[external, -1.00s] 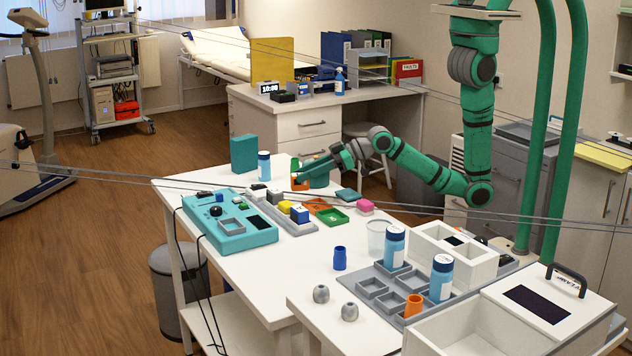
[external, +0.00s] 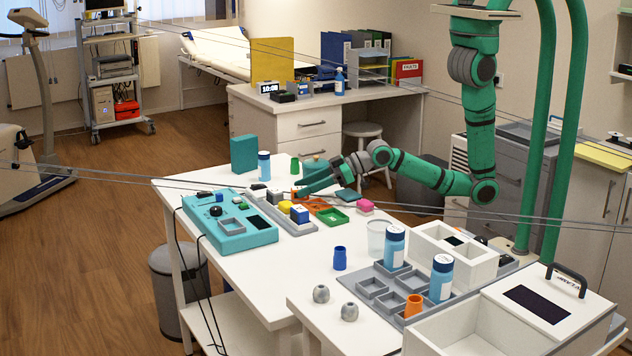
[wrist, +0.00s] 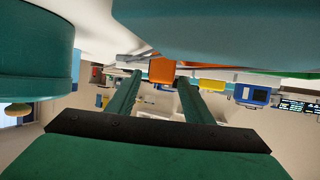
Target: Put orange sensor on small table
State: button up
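The orange sensor appears to be the small orange block (external: 296,193) on the near side of my fingertips, low over the white table (external: 215,280). In the wrist view the orange block (wrist: 162,70) shows between the far ends of my two teal fingers. My gripper (external: 303,190) appears shut on it, though the contact is small in view. I cannot tell whether the block touches the table top. Which surface is the small table is not clear from the frames.
A grey rack (external: 281,220) with several coloured blocks and a teal console (external: 240,230) stand in front. A blue-white bottle (external: 264,166) and green cup (external: 295,165) stand behind.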

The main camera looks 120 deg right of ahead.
jog(key=shift+r, duration=0.1)
jog(key=shift+s+r, duration=0.15)
jog(key=shift+o, duration=0.4)
jog(key=v, duration=0.7)
jog(key=shift+s, duration=0.1)
jog(key=shift+s+a+f, duration=0.35)
jog(key=shift+s+f, duration=0.4)
jog(key=shift+s, duration=0.15)
jog(key=x, duration=0.5)
jog(key=shift+w+a, duration=0.1)
jog(key=shift+w, duration=0.05)
jog(key=shift+r+x, duration=0.15)
jog(key=shift+x, duration=1.2)
jog(key=shift+r+x, duration=0.15)
jog(key=shift+x, duration=1.2)
jog(key=shift+w, duration=0.1)
jog(key=shift+c, duration=0.3)
